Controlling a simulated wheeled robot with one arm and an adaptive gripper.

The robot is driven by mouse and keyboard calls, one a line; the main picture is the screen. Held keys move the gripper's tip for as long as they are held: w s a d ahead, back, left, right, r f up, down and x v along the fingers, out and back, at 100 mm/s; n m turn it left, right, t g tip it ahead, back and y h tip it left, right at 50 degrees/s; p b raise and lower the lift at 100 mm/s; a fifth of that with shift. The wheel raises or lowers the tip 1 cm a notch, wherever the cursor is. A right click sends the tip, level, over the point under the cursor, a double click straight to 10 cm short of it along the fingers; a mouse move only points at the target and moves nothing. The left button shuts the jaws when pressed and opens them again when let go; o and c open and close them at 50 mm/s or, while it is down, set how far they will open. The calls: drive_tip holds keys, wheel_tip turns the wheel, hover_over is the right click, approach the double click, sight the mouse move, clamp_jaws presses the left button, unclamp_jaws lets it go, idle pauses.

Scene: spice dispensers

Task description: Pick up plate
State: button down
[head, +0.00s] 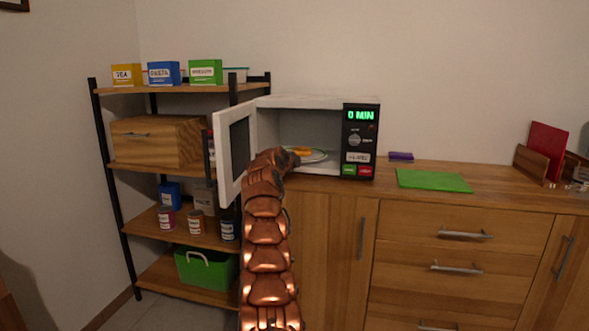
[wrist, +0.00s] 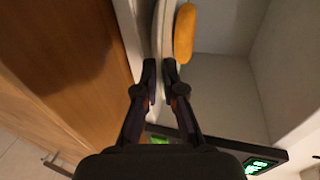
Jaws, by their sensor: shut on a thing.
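A white plate (head: 318,156) lies inside the open microwave (head: 360,130), with a yellow-orange food item on it (head: 302,151). In the wrist view the plate's rim (wrist: 162,40) runs up from between my fingertips, and the food (wrist: 184,33) lies just right of it. My gripper (wrist: 160,70) is shut on the near edge of the plate at the microwave's opening. In the head view my arm hides the gripper's fingers and part of the plate. I cannot tell whether the plate is lifted off the microwave floor.
The microwave door (head: 236,150) stands open to the left of my arm. A shelf (head: 165,170) with boxes and cans stands on the left.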

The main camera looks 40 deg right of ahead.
drive_tip(key=shift+s+a+b, duration=0.55)
drive_tip(key=shift+a+b, duration=0.35)
drive_tip(key=shift+b, duration=0.15)
drive_tip(key=c, duration=1.2)
unclamp_jaws()
drive_tip(key=shift+a, duration=0.2)
drive_tip(key=shift+s+a+r, duration=0.3)
drive_tip(key=shift+a+r, duration=0.05)
drive_tip(key=shift+a, duration=0.2)
drive_tip(key=v, duration=1)
drive_tip(key=shift+s+a, duration=0.15)
